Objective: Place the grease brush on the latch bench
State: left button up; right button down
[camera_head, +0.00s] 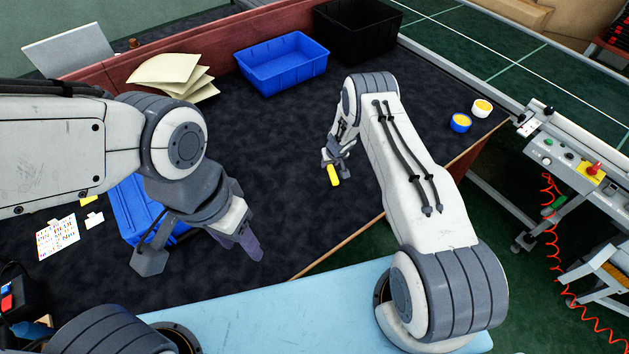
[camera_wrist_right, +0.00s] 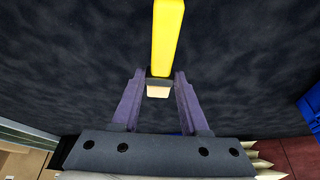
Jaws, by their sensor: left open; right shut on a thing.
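The grease brush has a yellow handle (camera_head: 333,176), a dark band and a pale end. It also shows in the right wrist view (camera_wrist_right: 166,40), with the pale end between the fingers. My right gripper (camera_head: 337,157) is shut on the brush over the dark bench top (camera_head: 290,195); its fingers also show in the right wrist view (camera_wrist_right: 158,88). The gap between brush and bench top is hard to judge. My left gripper (camera_head: 200,250) is open and empty near the front left of the bench. I cannot tell which surface is the latch bench.
A blue tray (camera_head: 128,215) is partly hidden by my left arm. Two small tubs (camera_head: 461,123) are at the right. The middle of the bench top is clear.

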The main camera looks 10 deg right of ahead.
jog(key=a+f+b, duration=0.1)
jog(key=a+b, duration=0.1)
jog(key=b, duration=0.1)
jog(key=a+f+b, duration=0.1)
jog(key=a+b, duration=0.1)
jog(key=b, duration=0.1)
jog(key=s+a+f+b, duration=0.1)
jog(key=a+f+b, duration=0.1)
jog(key=b, duration=0.1)
jog(key=shift+a+b, duration=0.1)
jog(key=shift+b, duration=0.25)
jog(key=shift+a, duration=0.2)
notch_tip(320, 180, down, 4)
jog(key=b, duration=0.4)
jog(key=shift+r, duration=0.1)
jog(key=shift+c, duration=2.1)
grip_release()
